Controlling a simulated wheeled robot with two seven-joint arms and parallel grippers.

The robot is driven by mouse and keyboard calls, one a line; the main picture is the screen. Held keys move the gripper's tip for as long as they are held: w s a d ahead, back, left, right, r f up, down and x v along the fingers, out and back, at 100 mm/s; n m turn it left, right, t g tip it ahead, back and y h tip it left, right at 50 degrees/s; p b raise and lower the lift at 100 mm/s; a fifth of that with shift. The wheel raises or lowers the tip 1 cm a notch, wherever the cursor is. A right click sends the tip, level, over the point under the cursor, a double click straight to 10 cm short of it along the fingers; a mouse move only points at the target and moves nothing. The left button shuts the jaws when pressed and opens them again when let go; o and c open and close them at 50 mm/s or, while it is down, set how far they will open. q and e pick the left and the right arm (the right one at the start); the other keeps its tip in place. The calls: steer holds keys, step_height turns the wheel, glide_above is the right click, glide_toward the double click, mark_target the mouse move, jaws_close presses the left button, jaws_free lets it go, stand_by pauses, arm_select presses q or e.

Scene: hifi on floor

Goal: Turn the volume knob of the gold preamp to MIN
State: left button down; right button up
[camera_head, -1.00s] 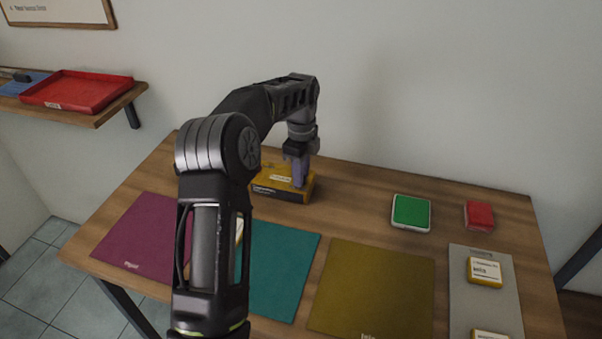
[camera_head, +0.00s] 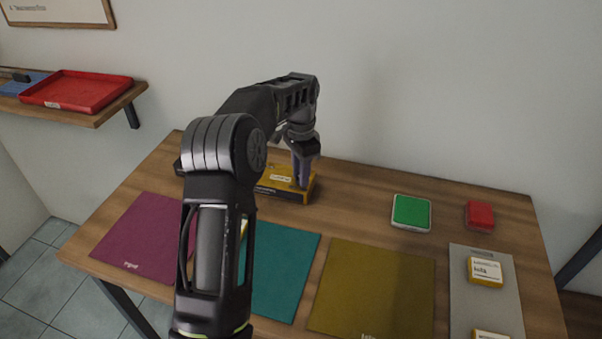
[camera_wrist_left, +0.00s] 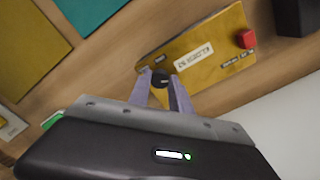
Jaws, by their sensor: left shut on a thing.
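The gold preamp (camera_head: 270,190) stands at the back left of the table, partly hidden behind my left arm. In the left wrist view its gold top (camera_wrist_left: 205,52) shows a white label, a red block-shaped control (camera_wrist_left: 246,39) at the far end and a dark round knob (camera_wrist_left: 160,80) at the near end. My left gripper (camera_head: 303,181) points down over the preamp's right end. In the left wrist view its two fingers (camera_wrist_left: 161,82) are closed on the dark knob, one on each side. The knob's pointer and the MIN mark cannot be read. My right gripper is not in view.
Magenta (camera_head: 140,238), teal (camera_head: 283,268) and olive (camera_head: 377,290) mats lie along the front. A green-topped box (camera_head: 411,212), a red block (camera_head: 480,215) and a grey mat with yellow boxes are at right. A wall shelf holds a red tray (camera_head: 75,92).

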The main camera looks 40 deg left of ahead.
arm_select(q)
steer(key=n, duration=0.5)
steer(key=shift+n, duration=0.3)
steer(key=n, duration=0.6)
steer(key=c, duration=1.2)
jaws_free()
steer(key=shift+o, duration=0.2)
steer(key=shift+r, duration=0.1)
step_height(320, 180, up, 6)
steer(key=shift+d+f+b, duration=0.1)
steer(key=shift+f+b, duration=0.1)
steer(key=shift+b, duration=0.1)
steer(key=shift+r+p, duration=0.5)
steer(key=shift+r, duration=0.45)
